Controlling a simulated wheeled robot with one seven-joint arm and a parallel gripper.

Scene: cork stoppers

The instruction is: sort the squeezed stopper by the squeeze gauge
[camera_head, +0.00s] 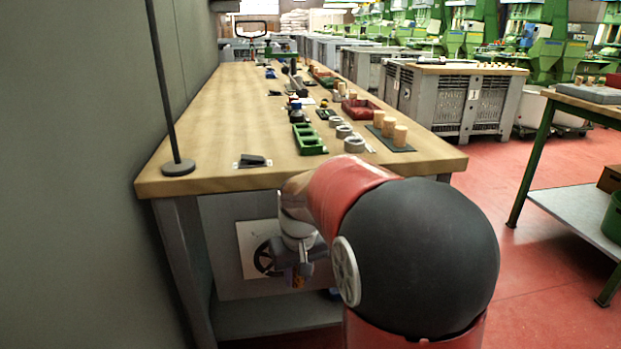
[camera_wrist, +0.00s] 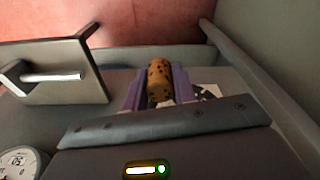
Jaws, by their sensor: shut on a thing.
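In the wrist view, a tan cork stopper (camera_wrist: 158,82) with dark pits is held between the purple fingers of my gripper (camera_wrist: 155,92). The gripper is shut on it, one finger on each side. A lit display (camera_wrist: 147,170) on a dark body at the bottom edge shows a white bar and a green light. A round dial (camera_wrist: 20,163), partly cut off at the lower left, has a small digital readout; I cannot tell which is the squeeze gauge. In the head view, my gripper (camera_head: 297,275) hangs low in front of the bench, and the stopper is hard to make out.
The wooden bench (camera_head: 225,105) carries green trays (camera_head: 308,140), a red tray (camera_head: 360,109), grey rings (camera_head: 355,144) and a dark mat with upright corks (camera_head: 390,128). A thin pole (camera_head: 162,90) stands at its left. A plate with a handle (camera_wrist: 60,77) is left of the fingers.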

